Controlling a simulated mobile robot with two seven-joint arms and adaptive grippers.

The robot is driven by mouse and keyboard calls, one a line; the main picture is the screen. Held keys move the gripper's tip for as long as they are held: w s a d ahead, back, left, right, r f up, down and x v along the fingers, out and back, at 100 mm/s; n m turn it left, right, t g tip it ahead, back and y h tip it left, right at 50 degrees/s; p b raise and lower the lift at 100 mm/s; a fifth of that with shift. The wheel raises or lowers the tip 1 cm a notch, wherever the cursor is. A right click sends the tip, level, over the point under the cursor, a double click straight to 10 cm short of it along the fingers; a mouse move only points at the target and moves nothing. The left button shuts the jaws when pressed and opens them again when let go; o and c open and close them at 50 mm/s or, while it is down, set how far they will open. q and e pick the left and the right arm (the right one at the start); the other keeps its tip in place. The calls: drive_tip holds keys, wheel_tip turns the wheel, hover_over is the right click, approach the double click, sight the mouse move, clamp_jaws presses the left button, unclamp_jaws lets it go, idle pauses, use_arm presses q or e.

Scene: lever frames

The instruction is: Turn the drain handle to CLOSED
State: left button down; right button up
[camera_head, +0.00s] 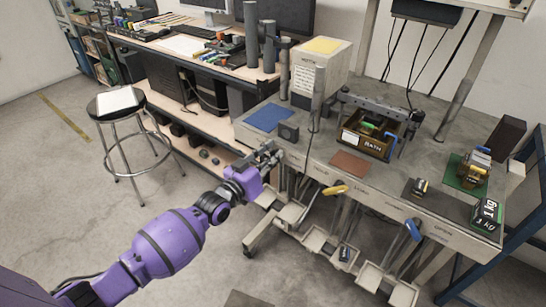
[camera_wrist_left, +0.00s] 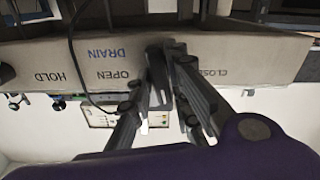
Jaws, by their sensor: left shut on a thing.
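The drain handle (camera_wrist_left: 158,78) is a dark lever on the bench's front edge in the left wrist view, which shows the bench upside down. It stands between the printed words OPEN (camera_wrist_left: 113,76) and CLOSED (camera_wrist_left: 208,72), beside the word DRAIN (camera_wrist_left: 107,54). My left gripper (camera_wrist_left: 166,62) is shut on the handle, with one finger on each side. In the head view my left gripper (camera_head: 269,154) is at the left end of the bench front, and it and the arm hide the handle there. My right gripper is not in view.
A yellow handle (camera_head: 335,190) and a blue handle (camera_head: 413,230) sit further right along the same bench front. A BATH box (camera_head: 365,143), a red mat (camera_head: 350,164) and 1 kg weights (camera_head: 488,214) are on top. A stool (camera_head: 117,102) stands left; floor there is open.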

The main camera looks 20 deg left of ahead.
use_arm(q)
drive_tip(key=n, duration=0.5)
drive_tip(key=shift+w+a+b, duration=0.1)
drive_tip(key=shift+a+b, duration=0.3)
drive_tip(key=shift+f+n, duration=0.1)
drive_tip(key=shift+n, duration=0.7)
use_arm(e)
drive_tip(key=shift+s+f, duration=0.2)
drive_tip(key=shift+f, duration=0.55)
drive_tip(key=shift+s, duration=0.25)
use_arm(q)
drive_tip(key=c, duration=1.8)
unclamp_jaws()
drive_tip(key=shift+o, duration=0.2)
